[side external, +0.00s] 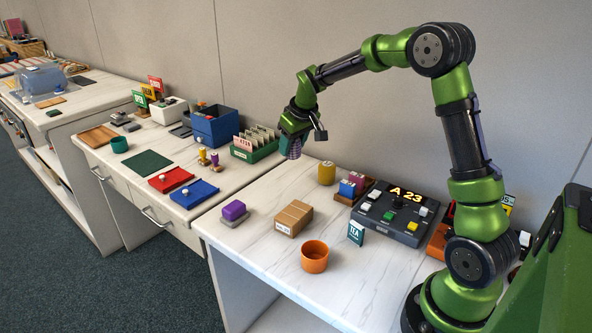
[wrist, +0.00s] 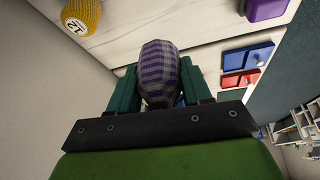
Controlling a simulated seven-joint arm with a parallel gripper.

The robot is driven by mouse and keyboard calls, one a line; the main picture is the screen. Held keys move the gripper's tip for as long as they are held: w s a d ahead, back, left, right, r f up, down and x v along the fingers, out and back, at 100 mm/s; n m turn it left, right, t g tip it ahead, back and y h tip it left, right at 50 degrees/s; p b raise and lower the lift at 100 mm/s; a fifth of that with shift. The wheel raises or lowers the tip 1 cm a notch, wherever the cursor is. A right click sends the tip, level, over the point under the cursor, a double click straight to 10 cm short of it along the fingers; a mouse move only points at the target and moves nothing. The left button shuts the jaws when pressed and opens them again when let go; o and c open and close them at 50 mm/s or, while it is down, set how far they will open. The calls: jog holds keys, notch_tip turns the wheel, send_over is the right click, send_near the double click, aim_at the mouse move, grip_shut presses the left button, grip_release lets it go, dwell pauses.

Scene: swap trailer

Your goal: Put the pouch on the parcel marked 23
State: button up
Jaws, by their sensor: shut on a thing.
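My gripper (side external: 290,136) is shut on a purple-and-grey striped pouch and holds it up above the gap between the two worktops, near the wall. The pouch (side external: 294,150) hangs below the fingers; in the wrist view it also shows, the checked pouch (wrist: 158,68) between the two green fingers. A brown cardboard parcel (side external: 294,217) with a white label lies on the near worktop, in front of and below my gripper and well apart from it. I cannot read its label in this view.
A yellow pot marked 12 (wrist: 80,16) stands near the wall. A dark console (side external: 398,213) shows "A 23". A green card box (side external: 255,147) stands left of my gripper.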

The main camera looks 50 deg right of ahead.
jog(key=s+a, duration=0.1)
jog(key=s+a+n, duration=0.1)
jog(key=s+a, duration=0.1)
jog(key=s+a+n, duration=0.1)
jog(key=shift+s+a+r+y, duration=0.2)
jog(key=shift+a+r+y, duration=0.1)
jog(key=shift+y, duration=0.1)
jog(key=n+y, duration=0.1)
jog(key=n, duration=0.2)
send_over(288, 210)
jog(key=s, duration=0.2)
jog(key=f, duration=0.2)
jog(key=shift+w+d+f, duration=0.1)
jog(key=shift+f, duration=1.9)
jog(key=shift+d+f, duration=0.1)
jog(key=shift+f, duration=1.85)
jog(key=shift+f, duration=0.1)
jog(key=o, duration=1)
jog(key=shift+o, duration=0.2)
